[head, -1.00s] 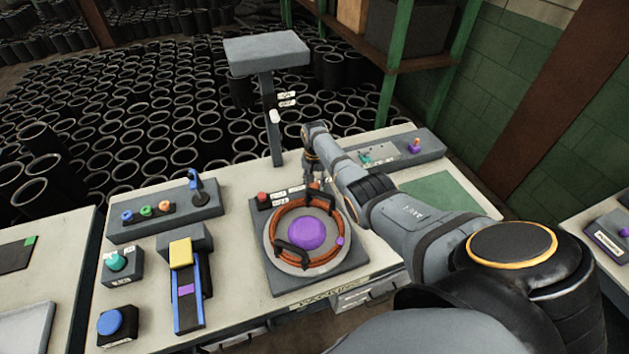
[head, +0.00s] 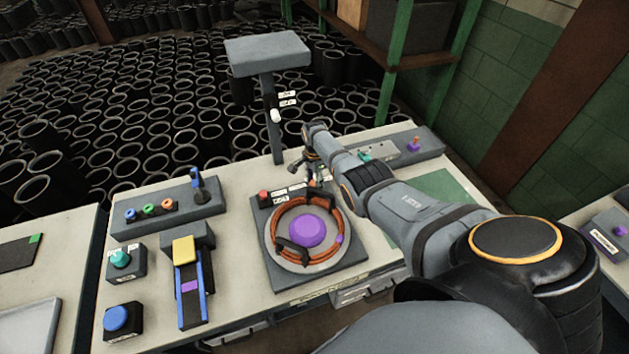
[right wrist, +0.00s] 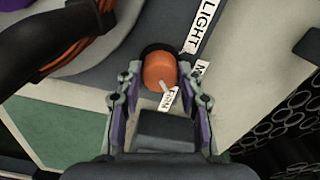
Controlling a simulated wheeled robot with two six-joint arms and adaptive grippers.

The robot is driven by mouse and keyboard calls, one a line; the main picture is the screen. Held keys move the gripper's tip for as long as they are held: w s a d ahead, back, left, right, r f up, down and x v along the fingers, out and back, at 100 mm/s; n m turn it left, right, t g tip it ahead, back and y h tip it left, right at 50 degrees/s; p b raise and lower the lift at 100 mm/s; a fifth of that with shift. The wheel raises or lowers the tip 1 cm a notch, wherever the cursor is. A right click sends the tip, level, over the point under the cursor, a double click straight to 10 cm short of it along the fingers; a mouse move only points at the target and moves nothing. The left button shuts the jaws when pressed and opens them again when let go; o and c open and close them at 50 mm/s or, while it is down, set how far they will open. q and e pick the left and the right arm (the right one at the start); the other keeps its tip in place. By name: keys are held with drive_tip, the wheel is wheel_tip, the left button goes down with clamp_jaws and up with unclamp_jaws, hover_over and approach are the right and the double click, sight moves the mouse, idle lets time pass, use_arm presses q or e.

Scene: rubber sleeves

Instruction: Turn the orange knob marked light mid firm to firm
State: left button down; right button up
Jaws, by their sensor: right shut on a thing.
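The orange knob (right wrist: 159,70) shows in the right wrist view between my right gripper's fingertips (right wrist: 156,72). Its white pointer line slants down and right to the FIRM label (right wrist: 166,98). The LIGHT label (right wrist: 203,28) and a partly covered label starting with M (right wrist: 199,71) lie to its upper right and right. My right gripper (head: 315,180) is shut on the knob. In the head view it points down at the back right corner of the grey coil station and mostly hides the knob. My left gripper is not in view.
The grey station (head: 275,280) bears an orange coil ring (head: 271,232) around a purple dome (head: 308,232), with dark clamps. A red button (head: 263,194) sits at its back left corner. A grey post with a flat top (head: 268,55) stands behind. A green mat (head: 445,187) lies to the right.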

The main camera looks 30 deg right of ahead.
drive_tip(key=shift+w+m, duration=0.1)
drive_tip(key=shift+m, duration=0.3)
drive_tip(key=o, duration=1.2)
drive_tip(key=shift+c, duration=0.2)
drive_tip(key=shift+r, duration=0.2)
wheel_tip(320, 180, up, 12)
drive_tip(key=shift+f, duration=0.15)
drive_tip(key=shift+f, duration=0.1)
